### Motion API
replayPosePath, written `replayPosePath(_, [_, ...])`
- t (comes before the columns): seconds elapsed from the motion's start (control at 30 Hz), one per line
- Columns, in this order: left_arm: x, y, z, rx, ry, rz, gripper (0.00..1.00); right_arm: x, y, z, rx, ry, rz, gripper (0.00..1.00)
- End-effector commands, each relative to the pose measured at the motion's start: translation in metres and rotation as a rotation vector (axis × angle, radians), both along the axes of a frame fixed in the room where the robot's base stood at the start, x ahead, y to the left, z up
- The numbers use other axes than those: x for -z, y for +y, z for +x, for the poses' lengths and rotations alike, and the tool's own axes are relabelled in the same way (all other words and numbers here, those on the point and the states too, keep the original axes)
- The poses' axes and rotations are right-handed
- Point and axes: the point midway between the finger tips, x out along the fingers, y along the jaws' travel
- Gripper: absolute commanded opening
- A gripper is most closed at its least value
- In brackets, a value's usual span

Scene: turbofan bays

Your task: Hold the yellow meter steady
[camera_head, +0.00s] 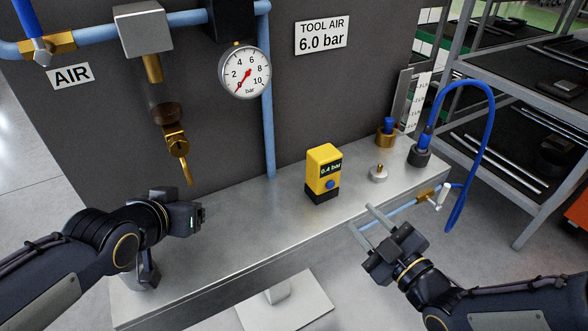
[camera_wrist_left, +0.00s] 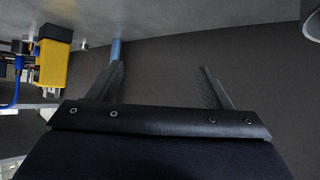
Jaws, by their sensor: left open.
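The yellow meter (camera_head: 323,169) stands upright on the metal bench in the head view, with a black base, a blue knob and a display reading 0.4 bar. It also shows in the left wrist view (camera_wrist_left: 54,60), upside down at the upper left. My left gripper (camera_head: 198,218) is left of the meter over the bench, apart from it. In the left wrist view its fingers (camera_wrist_left: 162,70) are spread with nothing between them. My right gripper (camera_head: 362,219) is at the bench's front edge, right of and nearer than the meter, fingers apart and empty.
The metal bench (camera_head: 240,215) is clear between my left gripper and the meter. A small silver fitting (camera_head: 378,174), a brass fitting (camera_head: 385,138) and a blue hose (camera_head: 488,110) are to the right. A gauge (camera_head: 244,72) and brass valve (camera_head: 175,140) hang on the wall.

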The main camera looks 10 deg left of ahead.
Motion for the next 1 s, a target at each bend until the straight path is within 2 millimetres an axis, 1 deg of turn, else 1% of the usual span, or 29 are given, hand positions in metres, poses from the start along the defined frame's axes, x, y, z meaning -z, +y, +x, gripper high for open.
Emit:
replayPosePath(0.03, [-0.003, -0.006, 0.024, 0.04, -0.057, 0.021, 0.73, 0.0, 0.0, 0.0, 0.0, 0.0, 0.0, 0.36])
replayPosePath(0.1, [-0.012, -0.02, 0.055, 0.111, -0.158, 0.038, 0.73, 0.0, 0.0, 0.0, 0.0, 0.0, 0.0, 0.36])
replayPosePath(0.17, [-0.018, -0.038, 0.078, 0.192, -0.243, 0.036, 0.73, 0.0, 0.0, 0.0, 0.0, 0.0, 0.0, 0.36])
replayPosePath(0.2, [-0.02, -0.053, 0.09, 0.253, -0.295, 0.026, 0.73, 0.0, 0.0, 0.0, 0.0, 0.0, 0.0, 0.36])
replayPosePath(0.27, [-0.022, -0.076, 0.105, 0.349, -0.365, -0.001, 0.73, 0.0, 0.0, 0.0, 0.0, 0.0, 0.0, 0.36])
replayPosePath(0.3, [-0.022, -0.092, 0.111, 0.415, -0.406, -0.026, 0.73, 0.0, 0.0, 0.0, 0.0, 0.0, 0.0, 0.36])
replayPosePath(0.4, [-0.02, -0.128, 0.117, 0.569, -0.482, -0.101, 0.73, 0.0, 0.0, 0.0, 0.0, 0.0, 0.0, 0.36])
replayPosePath(0.5, [-0.018, -0.155, 0.114, 0.693, -0.529, -0.177, 0.73, 0.0, 0.0, 0.0, 0.0, 0.0, 0.0, 0.36])
replayPosePath(0.53, [-0.016, -0.161, 0.113, 0.723, -0.538, -0.197, 0.73, 0.0, 0.0, 0.0, 0.0, 0.0, 0.0, 0.36])
replayPosePath(0.6, [-0.015, -0.172, 0.109, 0.774, -0.554, -0.233, 0.73, 0.0, 0.0, 0.0, 0.0, 0.0, 0.0, 0.36])
replayPosePath(0.77, [-0.014, -0.186, 0.108, 0.826, -0.569, -0.27, 0.73, 0.0, 0.0, 0.0, 0.0, 0.0, 0.0, 0.36])
replayPosePath(1.0, [-0.014, -0.214, 0.128, 0.828, -0.568, -0.27, 0.73, 0.0, 0.0, 0.0, 0.0, 0.0, 0.0, 0.36])
